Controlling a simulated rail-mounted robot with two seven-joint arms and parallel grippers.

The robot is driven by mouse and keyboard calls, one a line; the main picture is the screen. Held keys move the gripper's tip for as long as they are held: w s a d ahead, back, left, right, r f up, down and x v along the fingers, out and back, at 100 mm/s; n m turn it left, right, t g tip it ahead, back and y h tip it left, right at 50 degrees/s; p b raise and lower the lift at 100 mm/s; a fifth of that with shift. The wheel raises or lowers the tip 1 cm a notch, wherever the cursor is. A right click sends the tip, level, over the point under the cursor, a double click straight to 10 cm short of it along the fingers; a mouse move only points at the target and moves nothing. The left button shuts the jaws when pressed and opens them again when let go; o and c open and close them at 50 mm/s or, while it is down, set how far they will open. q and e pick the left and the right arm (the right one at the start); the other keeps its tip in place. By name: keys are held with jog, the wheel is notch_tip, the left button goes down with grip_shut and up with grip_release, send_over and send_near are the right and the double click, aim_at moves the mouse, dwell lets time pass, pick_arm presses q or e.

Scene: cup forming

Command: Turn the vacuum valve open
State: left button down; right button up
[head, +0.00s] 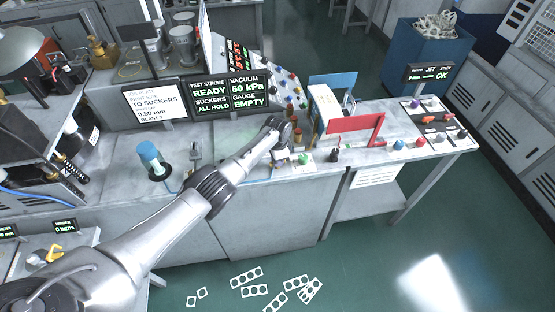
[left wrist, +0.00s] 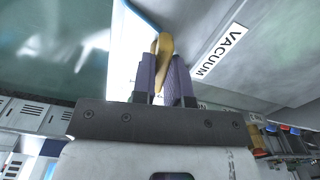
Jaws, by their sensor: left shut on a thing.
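My left arm reaches in from the left in the head view, and its left gripper (head: 281,156) is at the front of the bench, below the screens. In the left wrist view the purple-padded fingers of the left gripper (left wrist: 163,72) are shut on a yellow valve lever (left wrist: 163,46), which stands up between them. A white VACUUM label (left wrist: 220,53) is on the grey surface beside the lever. In the head view my own wrist hides the lever. The screen (head: 248,91) reads VACUUM 60 kPa, GAUGE EMPTY. My right gripper is not in view.
A red frame (head: 352,125) and several colored knobs stand right of the gripper. A blue-topped cylinder (head: 150,156) and a small grey device (head: 195,152) stand left on the bench (head: 112,168). White punched cards lie on the green floor.

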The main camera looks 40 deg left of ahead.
pick_arm(q)
jog(key=shift+m, duration=0.8)
jog(key=c, duration=1.1)
grip_release()
jog(key=shift+c, duration=0.2)
jog(key=shift+r, duration=0.1)
jog(key=shift+r, duration=0.25)
notch_tip(320, 180, up, 13)
jog(key=p, duration=0.1)
